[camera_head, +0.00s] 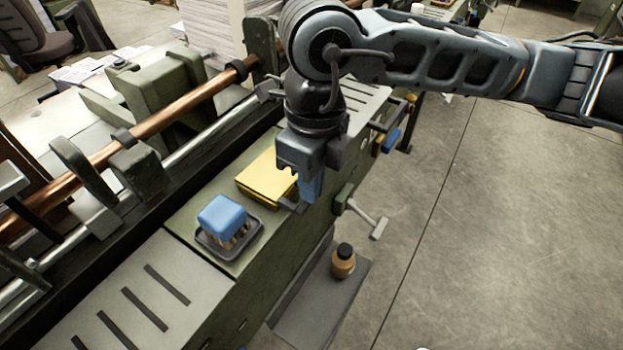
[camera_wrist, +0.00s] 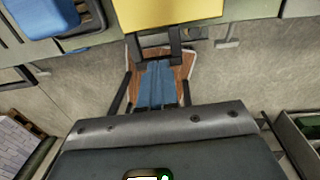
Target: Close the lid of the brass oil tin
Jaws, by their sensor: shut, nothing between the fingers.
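A flat yellow, brass-coloured box (camera_head: 266,178), which looks like the oil tin, sits on the green machine ledge. It also shows at the top of the wrist view (camera_wrist: 180,13). A dark handle-like piece (camera_wrist: 176,52) sticks out from its near edge. The top looks flat, but I cannot tell whether the lid is fully down. My gripper (camera_head: 311,196), with blue fingers, is shut and empty and points down just right of the tin. In the wrist view the fingers (camera_wrist: 157,68) end by the dark handle; I cannot tell whether they touch it.
A blue block with bristles (camera_head: 222,217) sits in a dark tray (camera_head: 240,247) left of the tin. A lever (camera_head: 368,217) juts from the machine's side. A brown bottle (camera_head: 343,262) stands on a low grey step (camera_head: 318,310). The floor at right is clear.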

